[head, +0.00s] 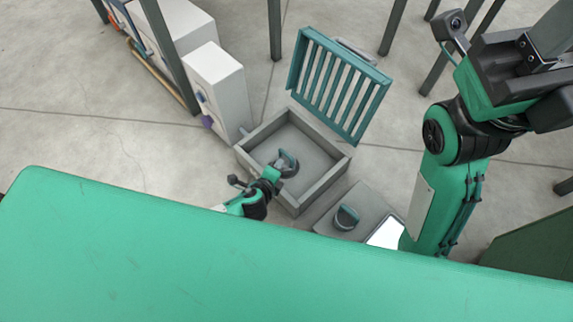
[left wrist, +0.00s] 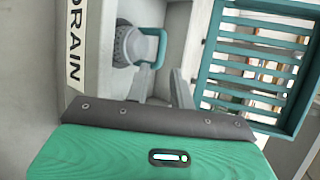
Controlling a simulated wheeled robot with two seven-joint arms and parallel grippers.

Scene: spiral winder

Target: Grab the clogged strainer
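A strainer with a teal loop handle (head: 289,160) stands in the open grey drain basin (head: 322,187). It also shows in the left wrist view, with a round grey body and the teal handle (left wrist: 152,46). My left gripper (head: 279,170) reaches into the basin right beside this strainer. In the left wrist view its two grey fingers (left wrist: 160,88) are apart with nothing between them, and the handle lies just beyond them. A second strainer-like piece with a teal handle (head: 346,216) sits on a grey stand outside the basin. I cannot see any clogging. My right gripper's fingers are not clear at the upper right.
A teal slatted grate (head: 340,84) stands raised at the basin's back edge. A white cabinet (head: 216,85) is left of the basin. A white panel (head: 386,234) lies beside the second piece. The basin rim carries a DRAIN label (left wrist: 74,48).

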